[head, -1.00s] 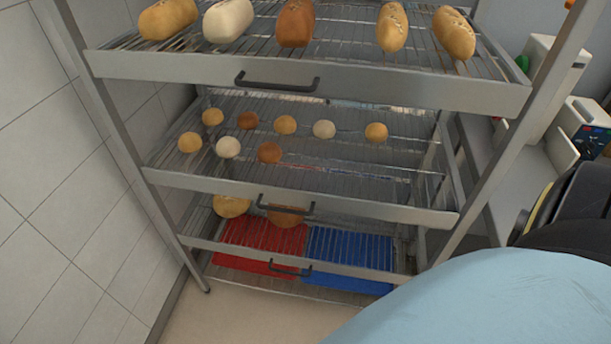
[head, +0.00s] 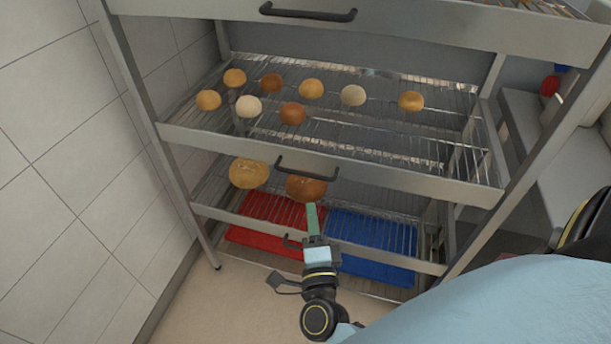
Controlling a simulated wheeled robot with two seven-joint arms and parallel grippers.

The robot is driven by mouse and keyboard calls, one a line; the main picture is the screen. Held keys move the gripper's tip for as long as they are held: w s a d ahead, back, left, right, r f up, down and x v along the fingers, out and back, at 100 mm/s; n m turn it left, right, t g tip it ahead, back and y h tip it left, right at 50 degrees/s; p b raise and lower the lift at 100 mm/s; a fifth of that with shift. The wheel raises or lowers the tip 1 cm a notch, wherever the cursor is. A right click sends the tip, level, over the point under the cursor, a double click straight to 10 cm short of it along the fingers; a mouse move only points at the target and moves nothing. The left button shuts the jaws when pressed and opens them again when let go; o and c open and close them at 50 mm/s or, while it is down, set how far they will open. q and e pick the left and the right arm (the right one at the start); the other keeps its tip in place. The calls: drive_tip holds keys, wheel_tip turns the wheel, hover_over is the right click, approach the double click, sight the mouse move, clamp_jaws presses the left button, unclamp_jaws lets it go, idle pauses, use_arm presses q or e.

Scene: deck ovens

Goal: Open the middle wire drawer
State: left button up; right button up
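The middle wire drawer (head: 400,178) is a wire shelf with a grey metal front and a dark bar handle (head: 306,168). Its front runs between the rack's posts and looks in line with them. Several small rolls lie on its wires. My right gripper (head: 312,212) reaches up from the bottom of the head view, with a greenish fingertip below the handle in the picture. It appears apart from the handle and holds nothing visible. The fingers are seen nearly edge-on, so their gap is unclear. My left gripper is out of view.
The top drawer (head: 400,32) with its own handle is above. The bottom drawer (head: 390,258) holds round loaves. Red (head: 262,222) and blue (head: 370,245) trays show low in the rack. A tiled wall (head: 60,190) is close at left; floor is clear in front.

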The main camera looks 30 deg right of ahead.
sight(305, 174)
drive_tip(key=x, duration=1.2)
clamp_jaws()
